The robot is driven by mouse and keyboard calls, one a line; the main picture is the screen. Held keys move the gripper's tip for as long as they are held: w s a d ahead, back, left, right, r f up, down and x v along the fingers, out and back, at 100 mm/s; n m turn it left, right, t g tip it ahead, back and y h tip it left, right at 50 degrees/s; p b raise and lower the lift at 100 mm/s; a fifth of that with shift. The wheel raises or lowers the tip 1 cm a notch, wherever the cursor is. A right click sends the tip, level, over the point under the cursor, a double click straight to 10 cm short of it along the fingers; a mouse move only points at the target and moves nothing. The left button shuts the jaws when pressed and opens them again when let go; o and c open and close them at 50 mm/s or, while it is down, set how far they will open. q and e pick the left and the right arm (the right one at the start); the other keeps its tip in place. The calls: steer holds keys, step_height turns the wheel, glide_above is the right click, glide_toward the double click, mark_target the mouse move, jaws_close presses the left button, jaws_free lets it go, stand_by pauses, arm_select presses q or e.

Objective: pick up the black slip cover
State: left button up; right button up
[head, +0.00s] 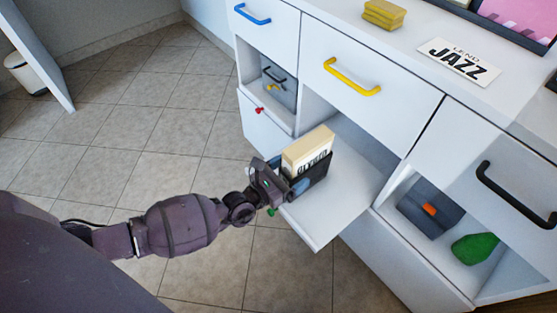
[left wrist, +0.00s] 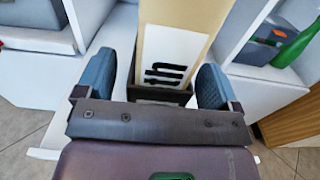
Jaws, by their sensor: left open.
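The black slip cover (head: 319,173) stands upright on the pulled-out white shelf board, with a cream sleeve (head: 308,147) with dark lettering sticking up out of it. In the left wrist view the black cover (left wrist: 158,95) shows low between my fingers, with the cream sleeve (left wrist: 172,45) rising above it. My left gripper (head: 286,175) is open at the near end of the cover. Its two blue-grey fingers stand on either side, with a gap on each side in the wrist view. The cover's lower part is hidden by the gripper. My right gripper is not in view.
A drawer with a yellow handle (head: 352,77) is above the shelf board. A lower right compartment holds a dark grey box (head: 425,207) and a green object (head: 475,248).

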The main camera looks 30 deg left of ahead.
arm_select(q)
steer(key=shift+x, duration=0.8)
